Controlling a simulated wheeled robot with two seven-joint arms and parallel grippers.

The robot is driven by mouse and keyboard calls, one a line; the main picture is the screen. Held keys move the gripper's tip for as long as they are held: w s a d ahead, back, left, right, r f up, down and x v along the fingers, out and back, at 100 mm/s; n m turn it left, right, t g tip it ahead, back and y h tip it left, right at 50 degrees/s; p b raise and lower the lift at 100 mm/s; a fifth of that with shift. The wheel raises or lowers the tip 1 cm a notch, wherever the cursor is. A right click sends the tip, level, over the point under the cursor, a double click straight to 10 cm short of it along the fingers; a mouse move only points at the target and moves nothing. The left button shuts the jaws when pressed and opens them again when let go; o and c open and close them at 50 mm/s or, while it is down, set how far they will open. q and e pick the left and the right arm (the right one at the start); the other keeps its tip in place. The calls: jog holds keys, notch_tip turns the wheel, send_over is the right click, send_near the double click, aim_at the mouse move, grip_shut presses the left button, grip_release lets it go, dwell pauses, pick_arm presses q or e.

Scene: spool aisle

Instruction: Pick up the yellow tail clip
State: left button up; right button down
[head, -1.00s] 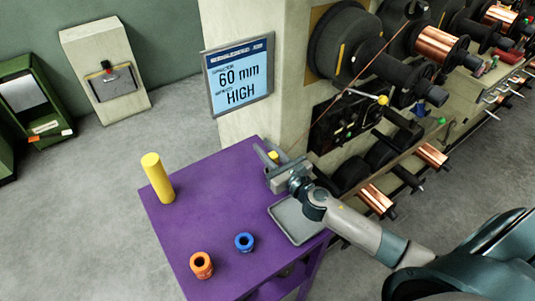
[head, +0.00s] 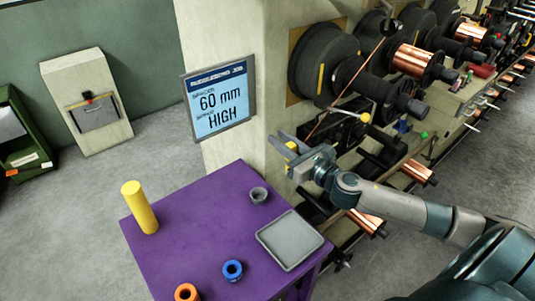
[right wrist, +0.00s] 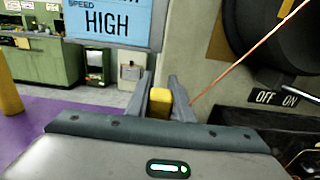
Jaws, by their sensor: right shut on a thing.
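The yellow tail clip (head: 291,146) is held between the fingers of my right gripper (head: 287,149). In the right wrist view the yellow clip (right wrist: 160,103) shows as a small block with a finger on each side. My right gripper is shut on it, above the back right edge of the purple table (head: 190,215), in front of the machine. The fingers hide part of the clip. My left gripper is not in view.
A small grey cup (head: 258,195) and a grey tray (head: 290,240) sit on the table. A yellow cylinder (head: 140,208) stands at left; blue (head: 232,270) and orange (head: 187,293) rings lie in front. A sign (head: 219,98) and machine reels (head: 332,62) are behind.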

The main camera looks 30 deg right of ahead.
jog(key=shift+s+d+r, duration=0.1)
jog(key=shift+d+r, duration=0.25)
jog(key=shift+d, duration=0.2)
jog(key=shift+s+d+r, duration=0.1)
jog(key=shift+d+r, duration=0.2)
jog(key=shift+d, duration=0.2)
